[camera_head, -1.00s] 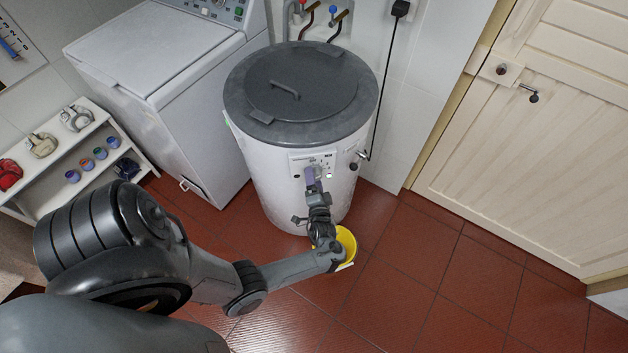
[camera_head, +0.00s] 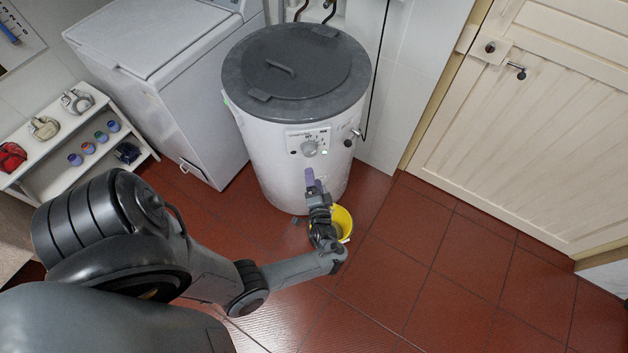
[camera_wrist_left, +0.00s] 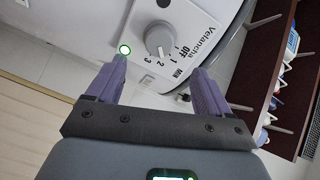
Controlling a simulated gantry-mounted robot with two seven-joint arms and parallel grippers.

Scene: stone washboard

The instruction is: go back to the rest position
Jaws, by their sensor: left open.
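My left gripper (camera_head: 311,180) is in front of the white round washer (camera_head: 290,165), just below its control panel in the head view. In the left wrist view its two purple fingers (camera_wrist_left: 158,88) are spread apart with nothing between them. The grey control knob (camera_wrist_left: 159,40) is ahead of the fingertips and apart from them; it also shows in the head view (camera_head: 310,149). The knob's scale reads OFF, 1, 2, 3 and MIN. A green light (camera_wrist_left: 124,49) glows beside the knob. My right gripper is in neither view.
A yellow bucket (camera_head: 343,222) stands on the red tiled floor, partly behind my left wrist. A white top-loading machine (camera_head: 160,60) and a shelf (camera_head: 60,185) with cups and appliances stand at left. A wooden door (camera_head: 530,120) is at right. The floor between is clear.

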